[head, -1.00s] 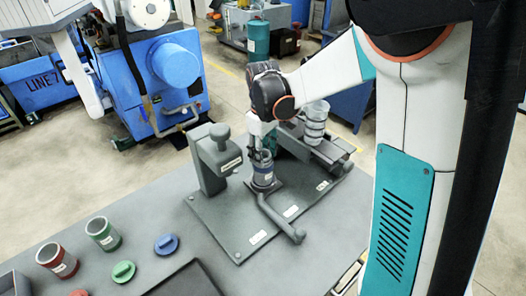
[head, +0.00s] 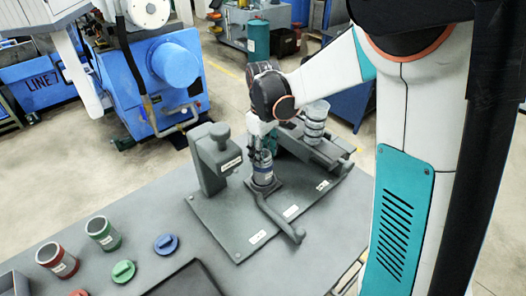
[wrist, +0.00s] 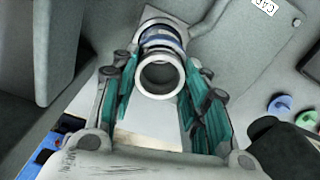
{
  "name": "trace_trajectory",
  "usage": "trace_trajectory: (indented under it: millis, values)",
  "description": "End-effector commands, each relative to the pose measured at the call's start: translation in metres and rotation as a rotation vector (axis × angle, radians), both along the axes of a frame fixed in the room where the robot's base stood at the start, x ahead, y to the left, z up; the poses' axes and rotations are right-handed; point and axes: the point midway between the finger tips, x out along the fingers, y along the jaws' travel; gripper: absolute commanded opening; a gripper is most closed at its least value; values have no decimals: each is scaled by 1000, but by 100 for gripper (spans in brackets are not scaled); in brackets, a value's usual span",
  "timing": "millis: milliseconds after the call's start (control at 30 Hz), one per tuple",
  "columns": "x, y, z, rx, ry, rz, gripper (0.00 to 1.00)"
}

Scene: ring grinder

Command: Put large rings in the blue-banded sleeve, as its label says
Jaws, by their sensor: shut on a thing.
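The blue-banded sleeve (head: 263,178) stands upright on the grey fixture plate, below my gripper. Its blue band (wrist: 158,38) also shows in the wrist view. My gripper (wrist: 160,78) points down over the sleeve, with its teal fingers on either side of a silver ring (wrist: 160,92). It is shut on this ring, which looks in line with the sleeve's mouth. I cannot tell whether the ring is partly inside. A stack of silver rings (head: 315,118) stands on the rail at the right of the fixture. The sleeve's label is not readable.
A grey post with an overhanging head (head: 210,160) stands close left of the sleeve. A grey lever (head: 280,222) lies in front of it.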

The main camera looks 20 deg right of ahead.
Motion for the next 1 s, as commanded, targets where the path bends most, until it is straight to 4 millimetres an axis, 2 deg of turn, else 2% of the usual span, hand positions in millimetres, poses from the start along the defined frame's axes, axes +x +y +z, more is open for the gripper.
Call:
trace_trajectory:
  millis: [367,400,467,500,733,800,900,1000]
  values:
    - [0,0,-1,0,0,0,15]
    - [0,0,-1,0,0,0,48]
    - [0,0,-1,0,0,0,62]
    - [0,0,-1,0,0,0,65]
    - [0,0,-1,0,0,0,65]
    - [0,0,-1,0,0,0,77]
    - [0,0,-1,0,0,0,88]
    - [0,0,-1,0,0,0,88]
